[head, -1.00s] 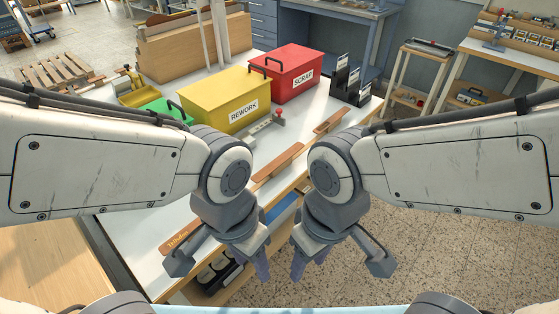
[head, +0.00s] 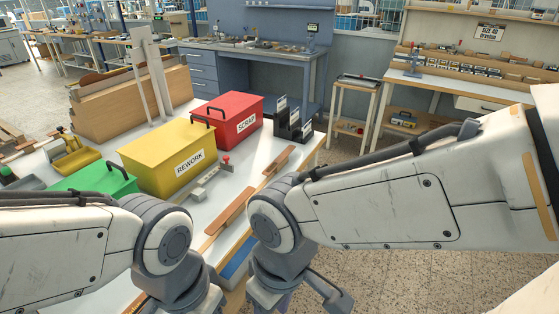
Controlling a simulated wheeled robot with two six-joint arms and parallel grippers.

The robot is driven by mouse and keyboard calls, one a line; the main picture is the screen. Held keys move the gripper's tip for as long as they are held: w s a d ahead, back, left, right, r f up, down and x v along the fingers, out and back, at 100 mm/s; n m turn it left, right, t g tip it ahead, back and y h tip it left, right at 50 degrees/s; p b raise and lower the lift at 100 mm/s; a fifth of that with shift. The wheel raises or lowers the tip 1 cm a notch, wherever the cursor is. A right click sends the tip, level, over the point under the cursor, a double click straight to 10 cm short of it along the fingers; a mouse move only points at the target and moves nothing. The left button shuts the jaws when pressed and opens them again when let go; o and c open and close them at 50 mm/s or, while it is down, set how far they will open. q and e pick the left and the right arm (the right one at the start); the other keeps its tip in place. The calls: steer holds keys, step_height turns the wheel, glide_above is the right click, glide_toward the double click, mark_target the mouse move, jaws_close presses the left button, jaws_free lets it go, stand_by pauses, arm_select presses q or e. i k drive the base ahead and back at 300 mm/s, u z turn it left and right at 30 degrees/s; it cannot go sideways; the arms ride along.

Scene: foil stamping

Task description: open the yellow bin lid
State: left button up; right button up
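The yellow bin (head: 150,172) stands on the white workbench and carries a REWORK label on its front. Its yellow lid (head: 165,142) lies flat and closed. A black handle (head: 202,123) shows by the lid's right end, close to the red bin. My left gripper (head: 208,306) is at the bottom edge, in front of the bin and well apart from it. My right gripper (head: 280,302) is at the bottom, farther right and also away from the bin. The fingers of both are largely cut off or hidden, so their opening does not show.
A red SCRAP bin (head: 239,119) stands right behind the yellow one, and a green bin (head: 94,184) stands to its left. A fixture with a red knob (head: 226,160), wooden strips (head: 230,211) and black holders (head: 289,123) are on the workbench (head: 219,181). Tiled floor lies right.

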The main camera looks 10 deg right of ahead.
mark_target(155, 148)
steer(key=k, duration=0.45)
steer(key=z, duration=0.65)
steer(key=i, duration=1)
steer(key=u, duration=0.6)
steer(key=i, duration=0.55)
steer(key=u, duration=0.45)
